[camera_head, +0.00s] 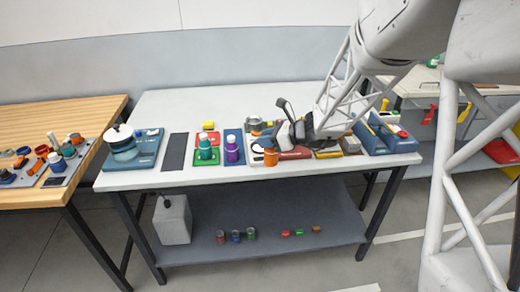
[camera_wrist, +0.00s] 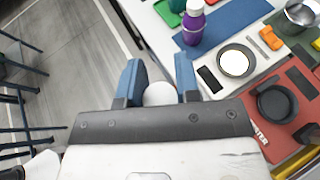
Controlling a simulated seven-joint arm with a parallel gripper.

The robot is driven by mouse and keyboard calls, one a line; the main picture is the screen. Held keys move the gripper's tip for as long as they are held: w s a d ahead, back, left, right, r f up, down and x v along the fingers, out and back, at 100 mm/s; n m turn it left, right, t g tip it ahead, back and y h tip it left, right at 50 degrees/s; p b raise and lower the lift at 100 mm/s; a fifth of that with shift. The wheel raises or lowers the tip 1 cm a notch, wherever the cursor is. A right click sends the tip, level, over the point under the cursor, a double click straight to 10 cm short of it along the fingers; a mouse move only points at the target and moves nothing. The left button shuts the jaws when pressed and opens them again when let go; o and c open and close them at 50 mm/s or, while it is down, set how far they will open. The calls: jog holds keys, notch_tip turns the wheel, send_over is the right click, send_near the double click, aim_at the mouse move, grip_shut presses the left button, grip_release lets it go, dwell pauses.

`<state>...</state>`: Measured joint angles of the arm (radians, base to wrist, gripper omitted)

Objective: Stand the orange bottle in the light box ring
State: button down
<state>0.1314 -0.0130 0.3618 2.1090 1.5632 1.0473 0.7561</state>
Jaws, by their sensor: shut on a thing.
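The orange bottle (camera_head: 271,158) is upright at the front edge of the white table in the head view. In the wrist view only its white cap (camera_wrist: 159,94) shows, between the blue fingers of my gripper (camera_wrist: 160,80); its orange body is hidden there. My gripper is shut on the bottle, over the table's front edge. The light box ring (camera_wrist: 236,62) is a dark ring around a bright white disc on a pale panel, to the right of the gripper in the wrist view. The ring is empty.
A purple bottle (camera_wrist: 194,22) stands on a blue mat (camera_head: 233,138) left of the light box. A green bottle (camera_head: 205,152) stands beyond it. A red scale-like plate with a dark round pan (camera_wrist: 275,103) lies to the right. Bare floor shows in front of the table.

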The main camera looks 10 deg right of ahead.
dwell(0.3)
jog(key=w+a+f, duration=0.1)
jog(key=w, duration=1.5)
jog(key=shift+a+f, duration=0.25)
jog(key=shift+a, duration=0.05)
jog(key=shift+f, duration=1.75)
jog(key=shift+f, duration=0.3)
jog(key=c, duration=0.8)
grip_release()
